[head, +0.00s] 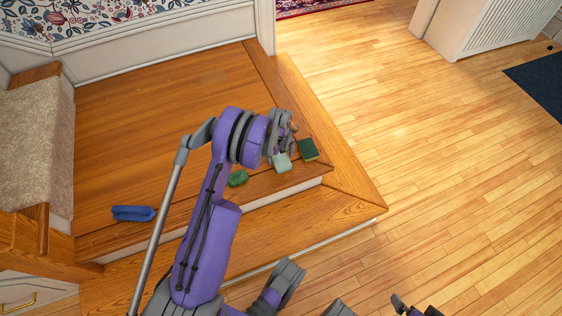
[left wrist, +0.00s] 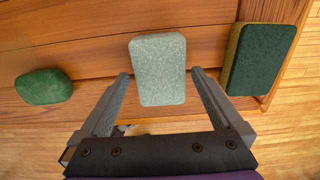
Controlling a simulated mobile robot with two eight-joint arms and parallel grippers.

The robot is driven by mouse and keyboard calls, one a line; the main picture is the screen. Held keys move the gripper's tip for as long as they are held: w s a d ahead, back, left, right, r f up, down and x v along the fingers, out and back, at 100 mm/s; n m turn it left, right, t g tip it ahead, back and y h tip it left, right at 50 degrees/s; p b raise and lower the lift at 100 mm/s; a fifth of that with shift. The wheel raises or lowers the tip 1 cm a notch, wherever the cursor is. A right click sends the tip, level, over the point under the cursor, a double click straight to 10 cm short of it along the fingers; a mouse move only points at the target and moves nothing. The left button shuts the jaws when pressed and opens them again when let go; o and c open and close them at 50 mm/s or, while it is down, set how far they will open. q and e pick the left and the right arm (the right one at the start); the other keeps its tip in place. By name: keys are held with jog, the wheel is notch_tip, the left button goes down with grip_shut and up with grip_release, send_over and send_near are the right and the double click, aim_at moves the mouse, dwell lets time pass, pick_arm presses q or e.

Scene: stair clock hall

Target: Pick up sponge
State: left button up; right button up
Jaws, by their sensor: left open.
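A two-tone sponge (left wrist: 262,58), dark green with a yellowish side, lies on the wooden landing at the right in the left wrist view; it also shows in the head view (head: 308,149). A pale green speckled block (left wrist: 159,66), with rounded corners, lies to its left; it also shows in the head view (head: 282,163). My left gripper (left wrist: 160,74) is open, its fingers on either side of the pale block's near end in the picture. I cannot tell whether they touch it. The left gripper also shows in the head view (head: 286,148), partly hidden by its wrist.
A dark green rounded lump (left wrist: 43,86) lies left of the pale block. A blue object (head: 133,213) lies farther left on the landing (head: 150,110). The landing ends in a step edge (head: 345,190) above the wooden floor (head: 450,150). A carpeted stair (head: 38,140) stands left.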

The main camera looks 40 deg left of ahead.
aim_at(280, 159)
pick_arm(q)
jog(key=shift+f, duration=0.7)
jog(key=c, duration=1.2)
jog(key=shift+o, duration=0.2)
notch_tip(280, 159, up, 10)
jog(key=p, duration=0.3)
jog(key=d+r+n, duration=2.2)
jog(key=d+n, duration=0.1)
notch_tip(280, 159, up, 10)
jog(key=s+p, duration=0.2)
jog(key=p, duration=1.7)
jog(key=shift+a+p, duration=0.15)
jog(key=shift+p, duration=0.2)
pick_arm(e)
notch_tip(280, 159, up, 26)
jog(key=w+t, duration=0.1)
jog(key=shift+f, duration=0.15)
